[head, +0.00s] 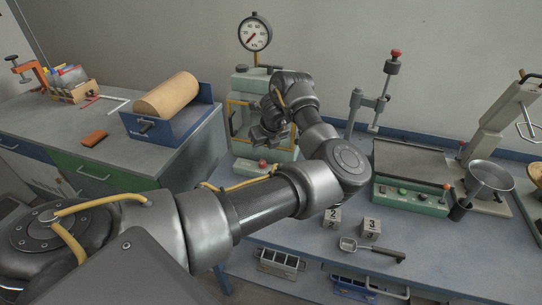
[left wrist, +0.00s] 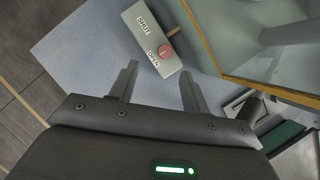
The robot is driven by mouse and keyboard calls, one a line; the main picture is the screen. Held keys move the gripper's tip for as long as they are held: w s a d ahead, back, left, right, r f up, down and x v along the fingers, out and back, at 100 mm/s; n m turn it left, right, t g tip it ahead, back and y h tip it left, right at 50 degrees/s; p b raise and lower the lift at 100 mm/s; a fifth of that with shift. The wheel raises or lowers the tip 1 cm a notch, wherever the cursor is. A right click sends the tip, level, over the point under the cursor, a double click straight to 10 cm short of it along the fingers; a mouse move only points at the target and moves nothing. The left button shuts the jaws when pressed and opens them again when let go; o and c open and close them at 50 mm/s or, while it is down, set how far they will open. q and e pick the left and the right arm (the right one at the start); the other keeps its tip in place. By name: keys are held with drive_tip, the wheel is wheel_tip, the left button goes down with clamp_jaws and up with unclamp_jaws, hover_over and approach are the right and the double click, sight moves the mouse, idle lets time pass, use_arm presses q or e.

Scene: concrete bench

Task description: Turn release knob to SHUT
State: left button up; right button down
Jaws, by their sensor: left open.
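The release knob (left wrist: 166,50) is a small red round knob on a pale grey-green box (left wrist: 150,38). The box carries the labels SHUT and OPEN; the knob sits at the OPEN end in this view. Which label its mark points at is too small to tell. In the head view the red knob (head: 262,163) shows on the low box at the front of the pressure-gauge apparatus (head: 243,82). My left gripper (left wrist: 158,84) is open and empty, its fingertips apart from the box. In the head view the left gripper (head: 268,136) hangs above the knob. My right gripper is not in view.
The apparatus's clear yellow-edged case (left wrist: 270,45) stands close beside the knob. Numbered blocks (head: 370,229) and a scoop (head: 372,250) lie on the bench to the right. A green-fronted machine (head: 410,196) stands farther right.

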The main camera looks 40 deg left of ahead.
sight(263, 162)
use_arm(q)
drive_tip(key=b+x, duration=0.1)
drive_tip(key=x, duration=0.2)
drive_tip(key=b+x, duration=0.1)
drive_tip(key=x, duration=0.2)
drive_tip(key=d+b+x, duration=0.1)
drive_tip(key=x, duration=0.2)
drive_tip(key=shift+w+d+f, duration=0.1)
drive_tip(key=shift+w+f, duration=0.05)
drive_tip(key=shift+w, duration=0.2)
drive_tip(key=shift+w+f, duration=0.15)
drive_tip(key=shift+f, duration=0.4)
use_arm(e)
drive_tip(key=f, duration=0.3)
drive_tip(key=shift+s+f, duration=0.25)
use_arm(q)
drive_tip(key=shift+c, duration=0.5)
drive_tip(key=c, duration=0.9)
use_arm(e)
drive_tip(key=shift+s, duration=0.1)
